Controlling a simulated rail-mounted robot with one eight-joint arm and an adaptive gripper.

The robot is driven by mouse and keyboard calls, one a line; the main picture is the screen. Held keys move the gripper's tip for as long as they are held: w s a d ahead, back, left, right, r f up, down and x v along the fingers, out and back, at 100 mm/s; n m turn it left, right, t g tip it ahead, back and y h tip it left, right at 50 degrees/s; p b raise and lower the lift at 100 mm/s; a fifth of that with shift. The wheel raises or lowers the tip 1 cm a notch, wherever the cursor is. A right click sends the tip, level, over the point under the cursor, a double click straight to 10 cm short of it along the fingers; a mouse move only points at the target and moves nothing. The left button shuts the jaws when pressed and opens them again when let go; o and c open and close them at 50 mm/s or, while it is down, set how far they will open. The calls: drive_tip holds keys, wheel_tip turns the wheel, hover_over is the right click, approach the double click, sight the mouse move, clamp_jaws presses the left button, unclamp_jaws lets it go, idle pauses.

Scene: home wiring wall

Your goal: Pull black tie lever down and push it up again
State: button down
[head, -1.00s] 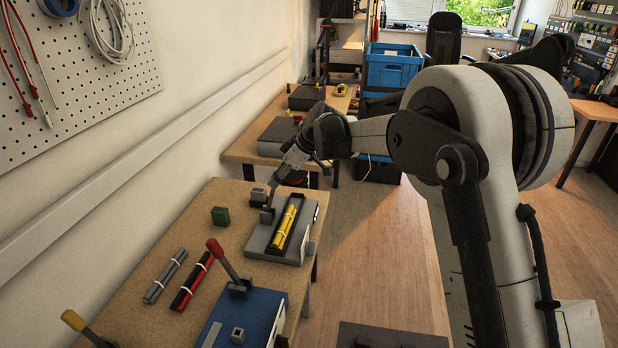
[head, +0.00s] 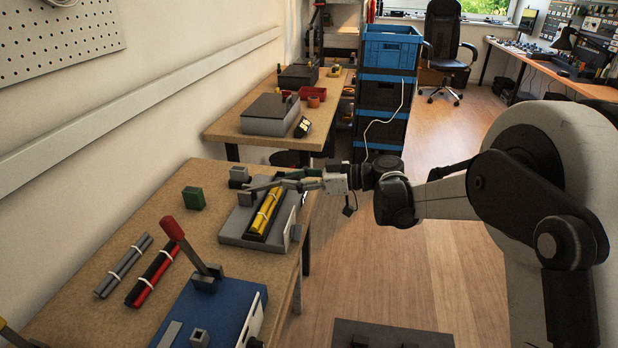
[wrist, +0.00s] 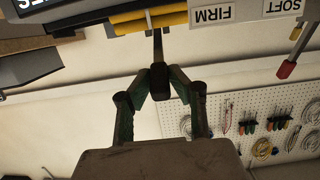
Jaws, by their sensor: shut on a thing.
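The black tie lever (wrist: 157,48) shows in the wrist view, its dark end clamped between the two fingertips of my gripper (wrist: 159,83). In the head view my gripper (head: 291,181) reaches in from the right, low over the grey tie station (head: 232,233). The lever there leans over to the right, nearly flat, above the far end of a yellow bundle (head: 265,213) with white ties. My fingers hide much of the lever in the head view.
A blue station (head: 215,312) with a red-handled lever (head: 172,228) stands nearer. A green block (head: 193,198), a grey bundle (head: 123,265) and a red-black bundle (head: 152,279) lie on the table. The wall is at left; open floor is at right.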

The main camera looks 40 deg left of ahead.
drive_tip(key=shift+w+d+f+b, duration=0.15)
drive_tip(key=shift+f+b, duration=0.1)
drive_tip(key=shift+f, duration=0.3)
drive_tip(key=shift+s+d+f+b, duration=0.15)
drive_tip(key=shift+f+b, duration=0.1)
drive_tip(key=shift+f, duration=0.25)
drive_tip(key=shift+w, duration=0.1)
drive_tip(key=c, duration=1.6)
unclamp_jaws()
drive_tip(key=shift+a, duration=0.1)
drive_tip(key=v, duration=1.2)
